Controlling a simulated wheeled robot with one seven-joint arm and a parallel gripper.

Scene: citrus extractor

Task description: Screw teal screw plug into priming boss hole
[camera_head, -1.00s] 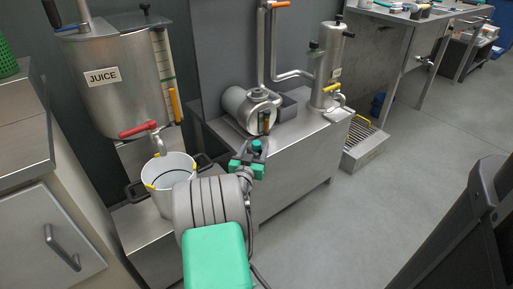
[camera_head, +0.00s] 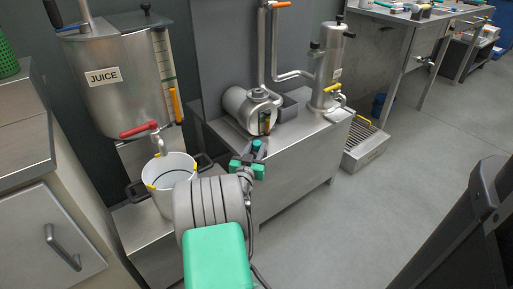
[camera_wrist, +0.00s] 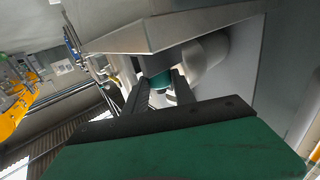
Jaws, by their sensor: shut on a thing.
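My gripper (camera_head: 255,160) is shut on the teal screw plug (camera_head: 257,146), which shows just above the fingers in the head view. In the wrist view the plug (camera_wrist: 160,80) sits between the two dark fingertips, partly hidden by them. The gripper is in front of the steel stand, below the round pump housing (camera_head: 252,108). The plug looks apart from the housing in the head view. I cannot make out the priming boss hole in either view.
A steel tank marked JUICE (camera_head: 118,75) stands at the left above a white pot (camera_head: 168,172) with dark handles. The steel stand (camera_head: 295,150) carries the pump and an upright cylinder (camera_head: 328,65). A grated floor box (camera_head: 366,148) lies right of it. Floor at right is open.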

